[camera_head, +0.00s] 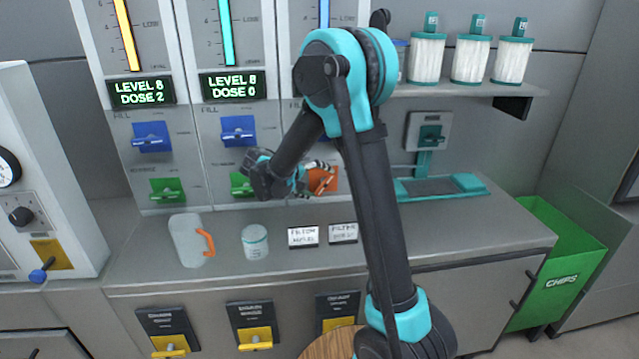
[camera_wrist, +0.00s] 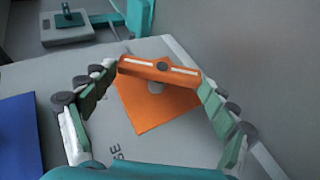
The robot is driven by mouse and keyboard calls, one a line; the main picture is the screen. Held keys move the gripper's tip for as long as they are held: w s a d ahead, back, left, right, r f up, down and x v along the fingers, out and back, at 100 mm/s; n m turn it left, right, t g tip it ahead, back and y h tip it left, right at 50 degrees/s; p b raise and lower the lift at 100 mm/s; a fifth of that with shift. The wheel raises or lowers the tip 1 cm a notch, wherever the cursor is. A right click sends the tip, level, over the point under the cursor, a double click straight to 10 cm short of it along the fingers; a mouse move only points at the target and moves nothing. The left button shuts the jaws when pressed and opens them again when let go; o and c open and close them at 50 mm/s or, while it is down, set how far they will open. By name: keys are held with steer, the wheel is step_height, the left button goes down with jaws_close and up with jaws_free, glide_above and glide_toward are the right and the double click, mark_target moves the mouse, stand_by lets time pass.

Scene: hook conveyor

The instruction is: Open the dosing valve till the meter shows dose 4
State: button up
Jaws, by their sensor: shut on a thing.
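An orange valve handle (camera_wrist: 158,68) with a white stripe stands in front of an orange plate (camera_wrist: 165,107) on the right-hand panel. The plate also shows in the head view (camera_head: 324,181), partly covered by my gripper. My gripper (camera_wrist: 158,76) is shut on the handle, one finger at each end of the bar. In the head view it is at the lower part of that panel (camera_head: 312,180). The left meter display (camera_head: 141,92) reads LEVEL 8, DOSE 2. The middle display (camera_head: 233,86) reads DOSE 0. The right panel's display is hidden behind my arm.
Blue valves (camera_head: 152,137) and green valves (camera_head: 167,190) sit on the left and middle panels. A green chips bin (camera_head: 562,265) stands at right.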

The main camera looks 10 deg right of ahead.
stand_by(0.3)
steer(key=o, duration=1)
steer(key=v, duration=1.2)
